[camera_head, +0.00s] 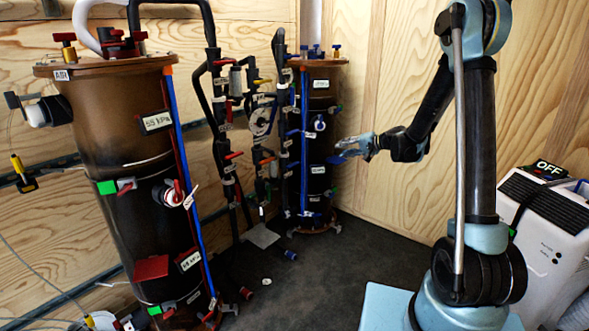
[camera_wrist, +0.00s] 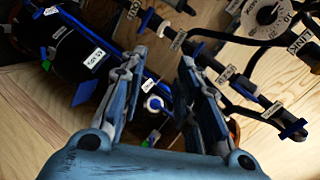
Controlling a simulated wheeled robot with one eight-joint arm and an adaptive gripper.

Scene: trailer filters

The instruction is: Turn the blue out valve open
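Several blue valve handles sit on the rear dark column (camera_head: 318,110) and the pipes beside it. I cannot read which one is labelled out. One blue handle (camera_head: 336,160) is right at my gripper's fingertips in the head view; I cannot tell whether they touch. My gripper (camera_head: 352,146) reaches left toward the column. In the wrist view my gripper (camera_wrist: 166,72) has its fingers well apart with nothing clamped between them. A white round fitting with a blue centre (camera_wrist: 153,103) shows between the fingers, beyond them. A blue handle (camera_wrist: 84,93) lies left of the fingers.
A larger dark column (camera_head: 120,235) with red and green valves stands at the left. Black pipes with red, yellow and blue handles (camera_head: 232,155) run between the columns. A white unit marked OFF (camera_head: 545,235) stands at the right. Dark floor (camera_head: 340,255) in the middle is mostly clear.

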